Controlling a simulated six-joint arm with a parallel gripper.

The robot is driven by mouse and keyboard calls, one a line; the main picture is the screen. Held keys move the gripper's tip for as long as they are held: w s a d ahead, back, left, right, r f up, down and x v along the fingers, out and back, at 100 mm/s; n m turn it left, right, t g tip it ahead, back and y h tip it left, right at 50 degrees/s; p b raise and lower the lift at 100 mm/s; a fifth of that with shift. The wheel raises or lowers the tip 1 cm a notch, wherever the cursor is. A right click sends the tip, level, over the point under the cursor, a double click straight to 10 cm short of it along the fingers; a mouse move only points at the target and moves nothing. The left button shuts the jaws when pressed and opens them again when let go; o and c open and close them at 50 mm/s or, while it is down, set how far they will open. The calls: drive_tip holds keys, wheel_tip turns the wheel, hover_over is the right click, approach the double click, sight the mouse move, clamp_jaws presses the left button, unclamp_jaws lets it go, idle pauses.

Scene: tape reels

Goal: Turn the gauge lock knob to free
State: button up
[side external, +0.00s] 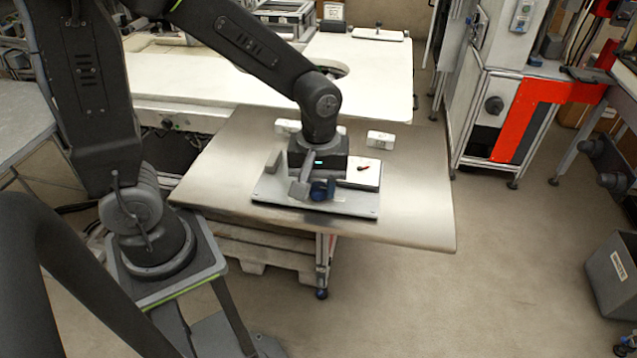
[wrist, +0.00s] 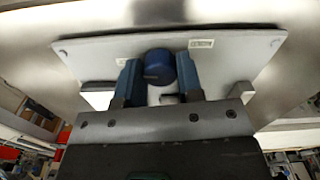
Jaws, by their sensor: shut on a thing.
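The gauge lock knob (wrist: 158,64) is a dark blue round knob on a grey plate (wrist: 105,47), seen in the wrist view. My gripper (wrist: 160,76) has one blue-padded finger on each side of the knob and is shut on it. I cannot tell which setting the knob is at.
The plate lies on a metal table (side external: 420,215). The table's right side is clear.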

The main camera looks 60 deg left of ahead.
drive_tip(key=shift+n, duration=0.7)
drive_tip(key=o, duration=0.9)
drive_tip(key=shift+r, duration=0.1)
wheel_tip(320, 180, up, 14)
drive_tip(key=shift+f, duration=0.15)
drive_tip(key=m+t, duration=0.6)
drive_tip(key=m, duration=0.6)
approach(314, 187)
drive_tip(key=s+a+r, duration=0.1)
drive_tip(key=a+r, duration=0.1)
drive_tip(key=r, duration=0.1)
drive_tip(key=s+a+r, duration=0.1)
drive_tip(key=shift+s+r, duration=0.35)
drive_tip(key=shift+r, duration=0.05)
